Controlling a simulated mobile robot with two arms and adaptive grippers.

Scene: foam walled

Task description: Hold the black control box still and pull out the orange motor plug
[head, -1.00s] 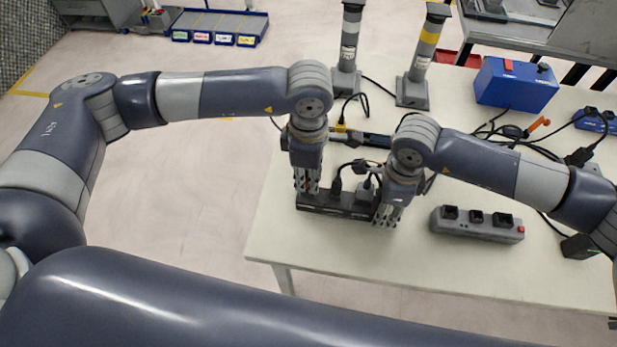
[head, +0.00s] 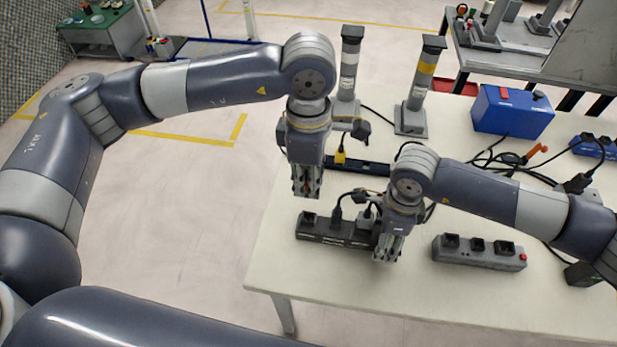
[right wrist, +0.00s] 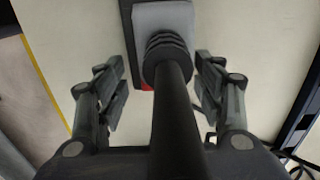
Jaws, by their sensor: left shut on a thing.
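The black control box (head: 337,230) lies on the table with black plugs and cables in its top. My left gripper (head: 307,192) is above the box's left end, clear of its top. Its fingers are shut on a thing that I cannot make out. My right gripper (head: 387,255) is low at the box's right end. A grey plug (right wrist: 163,18) with a thick black cable covers the middle there. I cannot make out an orange plug on the box.
A grey power strip (head: 478,252) lies to the right of the box. Behind are two posts (head: 346,70), a yellow connector (head: 340,157), a blue box (head: 512,112) and loose cables with an orange piece (head: 537,152). The table's front left is clear.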

